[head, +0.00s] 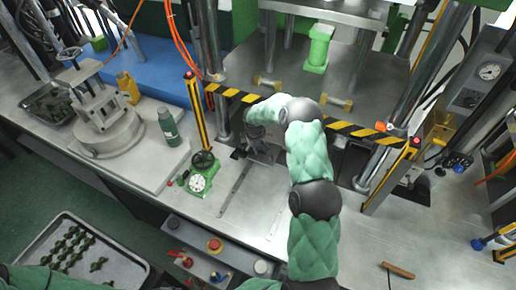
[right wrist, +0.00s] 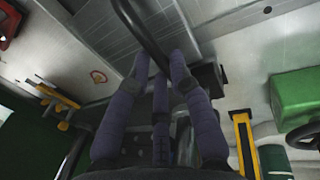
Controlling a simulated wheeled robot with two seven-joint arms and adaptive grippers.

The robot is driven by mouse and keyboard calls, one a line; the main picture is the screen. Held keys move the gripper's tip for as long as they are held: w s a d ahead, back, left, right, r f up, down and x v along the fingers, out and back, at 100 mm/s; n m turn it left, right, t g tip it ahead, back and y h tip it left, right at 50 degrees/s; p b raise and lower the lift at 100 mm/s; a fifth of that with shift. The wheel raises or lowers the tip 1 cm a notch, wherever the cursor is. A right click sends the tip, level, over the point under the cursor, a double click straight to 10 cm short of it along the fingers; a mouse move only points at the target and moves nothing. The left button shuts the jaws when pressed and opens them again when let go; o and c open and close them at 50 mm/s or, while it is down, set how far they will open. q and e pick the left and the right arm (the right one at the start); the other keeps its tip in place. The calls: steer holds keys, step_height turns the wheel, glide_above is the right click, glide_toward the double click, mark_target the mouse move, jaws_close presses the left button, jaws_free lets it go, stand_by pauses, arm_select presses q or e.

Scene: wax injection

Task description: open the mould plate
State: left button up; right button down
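My right gripper (head: 257,146) is at the front of the press, just below the striped bar, and my green-sleeved arm covers part of the area. In the right wrist view its dark fingers (right wrist: 160,62) point toward a dark curved bar (right wrist: 138,28), which runs between the fingertips. I cannot tell whether they press on it. A pale metal plate surface (right wrist: 95,35) lies beside the bar. I cannot make out the mould plate for certain; the spot around the gripper is largely hidden. My left gripper is not in view.
A yellow-black striped bar (head: 350,130) crosses the press front between yellow posts. A dark green bottle (head: 168,124) and a round fixture (head: 105,135) are farther left. The bench right of my arm is mostly clear.

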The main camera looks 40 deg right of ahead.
steer(key=shift+s+a+f, duration=0.1)
steer(key=shift+s+a, duration=0.15)
steer(key=shift+a, duration=0.25)
steer(key=s+a+b, duration=0.3)
steer(key=a, duration=0.4)
steer(key=s+a+b, duration=0.3)
steer(key=s+a, duration=0.1)
steer(key=a, duration=0.3)
steer(key=s+a+b, duration=0.3)
steer(key=s+a, duration=0.1)
steer(key=a, duration=0.4)
steer(key=shift+s+f, duration=0.15)
steer(key=shift+s, duration=0.1)
steer(key=s+a+b, duration=0.3)
steer(key=s+a, duration=0.4)
steer(key=a, duration=0.7)
steer(key=shift+s+r+b, duration=0.15)
steer(key=shift+r+b, duration=0.1)
steer(key=shift+b, duration=0.05)
steer(key=c, duration=1.1)
jaws_free()
steer(key=shift+d, duration=0.15)
steer(key=shift+r, duration=0.15)
